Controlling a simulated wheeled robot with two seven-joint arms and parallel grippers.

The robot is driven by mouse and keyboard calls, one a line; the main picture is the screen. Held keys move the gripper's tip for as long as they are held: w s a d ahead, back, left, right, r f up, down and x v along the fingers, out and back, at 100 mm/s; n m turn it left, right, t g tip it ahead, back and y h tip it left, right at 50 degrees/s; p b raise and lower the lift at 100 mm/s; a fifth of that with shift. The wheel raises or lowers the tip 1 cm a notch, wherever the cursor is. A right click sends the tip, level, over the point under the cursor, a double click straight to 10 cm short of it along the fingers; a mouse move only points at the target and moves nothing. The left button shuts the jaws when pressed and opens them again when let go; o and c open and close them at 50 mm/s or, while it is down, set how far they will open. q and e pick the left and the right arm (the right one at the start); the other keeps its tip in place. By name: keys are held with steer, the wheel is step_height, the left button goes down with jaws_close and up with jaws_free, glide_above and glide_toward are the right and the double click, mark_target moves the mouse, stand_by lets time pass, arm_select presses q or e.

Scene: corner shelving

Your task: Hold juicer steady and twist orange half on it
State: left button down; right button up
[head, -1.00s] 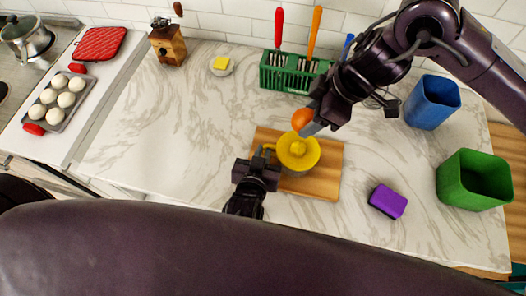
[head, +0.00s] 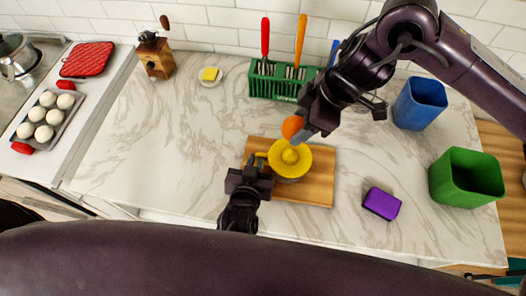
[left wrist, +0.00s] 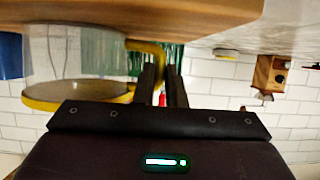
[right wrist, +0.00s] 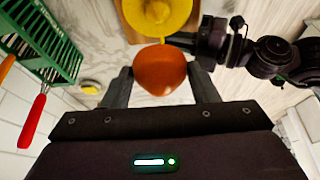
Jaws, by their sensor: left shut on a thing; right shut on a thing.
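The yellow juicer (head: 297,166), a round dish with a ribbed cone in its middle, stands on a wooden board (head: 318,192). My left gripper (head: 256,166) is shut on its handle at the left side; the handle (left wrist: 152,48) lies between the fingers in the left wrist view. My right gripper (head: 300,131) is shut on the orange half (head: 292,127), held above the far edge of the juicer and apart from the cone. In the right wrist view the orange half (right wrist: 160,70) sits between the fingers, rounded skin visible. Its cut face is hidden.
A purple sponge (head: 382,203) lies right of the board. A green bin (head: 465,180) and blue bin (head: 420,103) stand at the right. A green rack (head: 277,83) with red- and orange-handled utensils is behind. The counter left of the board is clear.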

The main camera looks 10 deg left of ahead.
mark_target(291, 151)
steer(key=f+n, duration=0.1)
steer(key=n, duration=0.1)
steer(key=f+n+g, duration=0.2)
steer(key=n, duration=0.1)
steer(key=shift+w+a+f+n, duration=0.1)
steer(key=shift+w+f+n, duration=0.15)
steer(key=shift+n, duration=0.05)
steer(key=shift+f, duration=2.95)
steer(key=o, duration=0.4)
steer(key=shift+c, duration=0.2)
steer(key=c, duration=0.3)
steer(key=shift+c, duration=0.2)
